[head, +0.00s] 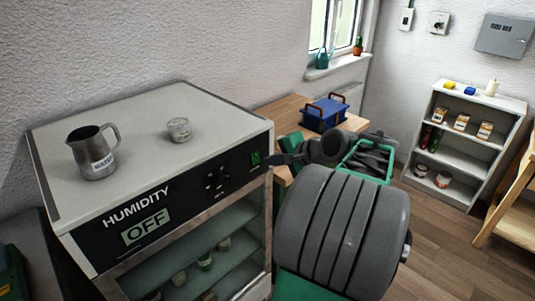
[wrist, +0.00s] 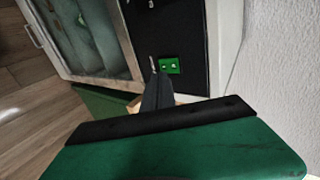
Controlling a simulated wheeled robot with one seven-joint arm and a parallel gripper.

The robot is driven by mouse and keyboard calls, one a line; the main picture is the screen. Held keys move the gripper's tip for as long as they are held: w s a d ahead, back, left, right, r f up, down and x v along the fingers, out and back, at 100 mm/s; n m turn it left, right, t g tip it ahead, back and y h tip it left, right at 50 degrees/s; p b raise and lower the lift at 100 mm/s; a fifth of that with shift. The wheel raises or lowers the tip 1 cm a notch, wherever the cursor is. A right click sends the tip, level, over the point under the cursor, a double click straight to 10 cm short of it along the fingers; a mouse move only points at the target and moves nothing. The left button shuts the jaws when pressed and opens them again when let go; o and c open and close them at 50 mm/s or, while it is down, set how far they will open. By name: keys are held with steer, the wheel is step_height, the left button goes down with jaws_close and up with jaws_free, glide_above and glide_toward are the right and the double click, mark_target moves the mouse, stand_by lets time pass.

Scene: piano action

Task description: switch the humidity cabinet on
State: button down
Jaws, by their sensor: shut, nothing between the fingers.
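The humidity cabinet (head: 70,212) stands at the left, with a black front panel marked HUMIDITY. Its display (head: 146,228) reads OFF. A small green rocker switch (head: 255,158) sits at the right end of the panel; it also shows in the wrist view (wrist: 170,66). My gripper (head: 277,159) is shut and empty, its fingertips just right of the switch in the head view. In the wrist view, my gripper's dark fingers (wrist: 154,70) point at the panel close beside the switch. I cannot tell whether they touch the panel.
A metal jug (head: 93,153) and a small glass (head: 179,130) stand on the cabinet top. Several small pots sit behind its glass door. A blue toolbox (head: 325,114) is on a wooden bench behind my arm. A grey shelf (head: 463,157) stands at the right.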

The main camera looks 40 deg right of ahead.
steer(key=v, duration=0.9)
steer(key=shift+s+r, duration=0.25)
steer(key=shift+r, duration=0.05)
steer(key=shift+w, duration=0.1)
steer(key=w+a+f+n+g, duration=0.25)
steer(key=a+f+n, duration=0.2)
steer(key=a, duration=0.55)
steer(key=w+a+f+n+g, duration=0.2)
steer(key=w+a+f+n, duration=0.25)
steer(key=a, duration=0.55)
steer(key=s+a+f+n+g, duration=0.1)
steer(key=s+a+f+n, duration=0.2)
steer(key=s+a+n, duration=0.1)
steer(key=s+a+f+n+g+h, duration=0.1)
steer(key=s+a+f+n+g, duration=0.1)
steer(key=a, duration=0.5)
steer(key=s+f+n, duration=0.1)
steer(key=s+n, duration=0.1)
steer(key=s, duration=0.1)
steer(key=shift+s, duration=0.35)
